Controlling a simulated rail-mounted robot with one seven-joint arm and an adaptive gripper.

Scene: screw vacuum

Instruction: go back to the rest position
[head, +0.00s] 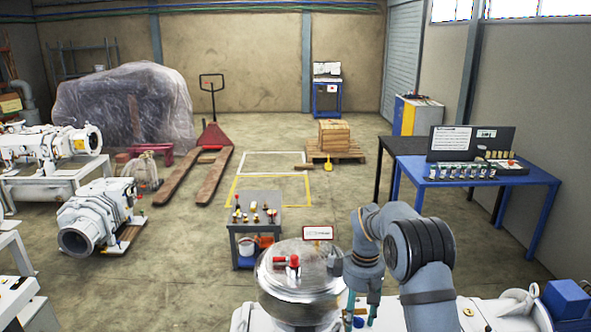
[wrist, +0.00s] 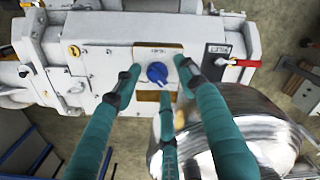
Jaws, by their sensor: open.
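My gripper (head: 362,308) hangs down at the lower right of the head view, beside the shiny metal dome. In the wrist view my gripper (wrist: 160,84) shows its teal fingers spread apart with nothing held between them. A blue knob (wrist: 157,72) on the white machine (wrist: 105,60) appears between the fingertips. I cannot tell how far the fingertips are from the knob. The machine also shows along the bottom of the head view (head: 390,320), partly hidden by my arm.
The metal dome (head: 300,280) with a red fitting (head: 292,261) stands left of my gripper; it also shows in the wrist view (wrist: 255,120). A red handle (wrist: 240,62) lies right of the knob. A small tool table (head: 258,198) stands behind the dome. A blue table (head: 520,185) stands right.

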